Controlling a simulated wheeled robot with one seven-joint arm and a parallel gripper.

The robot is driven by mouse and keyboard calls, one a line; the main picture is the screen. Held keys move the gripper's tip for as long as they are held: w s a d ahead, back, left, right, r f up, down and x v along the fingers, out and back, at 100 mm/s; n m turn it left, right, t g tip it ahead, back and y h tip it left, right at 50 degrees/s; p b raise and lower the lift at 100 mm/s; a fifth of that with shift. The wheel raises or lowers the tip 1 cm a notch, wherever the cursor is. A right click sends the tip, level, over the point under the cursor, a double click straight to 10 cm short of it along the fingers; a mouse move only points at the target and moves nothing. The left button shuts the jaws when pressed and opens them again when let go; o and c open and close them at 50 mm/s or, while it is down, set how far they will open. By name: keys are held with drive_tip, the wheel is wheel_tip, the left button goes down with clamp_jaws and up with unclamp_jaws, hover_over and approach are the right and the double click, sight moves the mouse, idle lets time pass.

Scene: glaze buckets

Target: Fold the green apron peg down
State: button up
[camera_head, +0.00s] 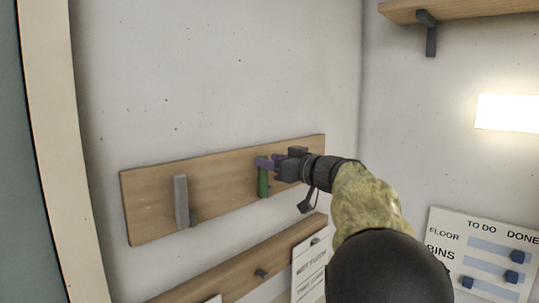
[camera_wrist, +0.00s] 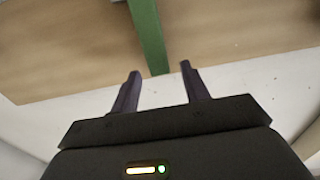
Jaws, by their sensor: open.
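The green apron peg (camera_head: 263,182) is on the upper wooden board (camera_head: 225,191) on the wall. It looks upright along the board in the head view. In the wrist view the green peg (camera_wrist: 149,35) runs down from the top edge, its lower end just beyond my open fingertips and between them in line. My gripper (camera_head: 264,163) is at the peg's upper part in the head view, its purple fingers overlapping the peg. In the wrist view my gripper (camera_wrist: 158,67) is open with nothing between its fingers. I cannot tell whether a finger touches the peg.
A grey peg (camera_head: 181,202) stands upright on the same board to the left. A lower board (camera_head: 235,277) has a small dark peg (camera_head: 262,273) and hanging cards (camera_head: 311,258). A to-do board (camera_head: 485,258) is at right. A shelf (camera_head: 465,10) is above right.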

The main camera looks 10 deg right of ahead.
drive_tip(key=shift+w+a, duration=0.3)
drive_tip(key=shift+w, duration=0.15)
drive_tip(key=shift+c, duration=0.4)
clamp_jaws()
